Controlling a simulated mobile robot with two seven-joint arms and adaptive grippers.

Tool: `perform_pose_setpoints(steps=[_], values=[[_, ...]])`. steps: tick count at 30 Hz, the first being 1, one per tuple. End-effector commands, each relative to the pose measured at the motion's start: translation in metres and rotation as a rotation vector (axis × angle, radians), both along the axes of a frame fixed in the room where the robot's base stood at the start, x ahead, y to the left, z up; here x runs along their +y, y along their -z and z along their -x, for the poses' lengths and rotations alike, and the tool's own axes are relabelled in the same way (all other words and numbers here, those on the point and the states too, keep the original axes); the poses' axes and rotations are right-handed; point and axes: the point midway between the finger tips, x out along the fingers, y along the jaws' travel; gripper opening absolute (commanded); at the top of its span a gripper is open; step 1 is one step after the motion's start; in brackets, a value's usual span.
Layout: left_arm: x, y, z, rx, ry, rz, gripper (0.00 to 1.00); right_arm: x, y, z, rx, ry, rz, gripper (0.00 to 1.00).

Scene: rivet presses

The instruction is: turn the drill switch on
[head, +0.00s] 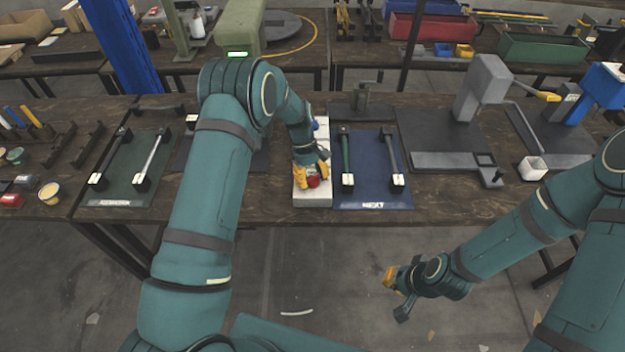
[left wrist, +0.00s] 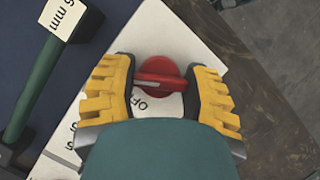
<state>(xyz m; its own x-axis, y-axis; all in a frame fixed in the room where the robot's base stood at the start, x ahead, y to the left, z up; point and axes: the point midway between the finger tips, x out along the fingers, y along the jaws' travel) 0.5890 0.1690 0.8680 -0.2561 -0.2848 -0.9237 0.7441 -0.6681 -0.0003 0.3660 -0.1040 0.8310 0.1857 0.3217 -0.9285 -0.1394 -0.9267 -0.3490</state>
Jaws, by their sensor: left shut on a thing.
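The drill switch is a red round knob with a raised bar handle (left wrist: 160,78), on a pale panel (head: 312,199) at the front of the table. In the left wrist view the bar lies nearly crosswise, and partly covered "OF..." lettering shows just below it. The red knob also shows in the head view (head: 313,182). My left gripper (head: 311,175) is shut on the switch, its yellow-padded fingers on either side in the left wrist view (left wrist: 160,90). My right gripper (head: 394,292) is open and empty over the floor in front of the table.
A blue mat (head: 372,191) marked "NEXT" with two long-handled tools lies right of the panel. A green mat (head: 118,185) with similar tools lies left. A grey press (head: 482,90) and a blue press (head: 600,92) stand to the right.

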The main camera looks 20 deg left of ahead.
Motion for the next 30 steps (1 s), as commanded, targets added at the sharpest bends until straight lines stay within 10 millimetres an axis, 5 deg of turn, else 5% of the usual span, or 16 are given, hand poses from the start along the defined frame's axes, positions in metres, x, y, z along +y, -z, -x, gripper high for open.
perform_pose_setpoints(steps=[12, 29, 30], values=[[-0.0003, -0.0001, -0.0004, -0.001, 0.197, 0.000, 0.14, 0.0006, 0.0087, 0.0017, 0.004, -0.004, 0.000, 0.00], [-0.0003, -0.0005, -0.0003, -0.001, 0.227, 0.000, 0.14, 0.0007, 0.0092, 0.0022, 0.005, -0.004, 0.000, 0.00], [-0.0003, -0.0006, -0.0002, -0.001, 0.227, 0.000, 0.59, 0.0007, 0.0092, 0.0022, 0.005, -0.004, 0.000, 0.00]])
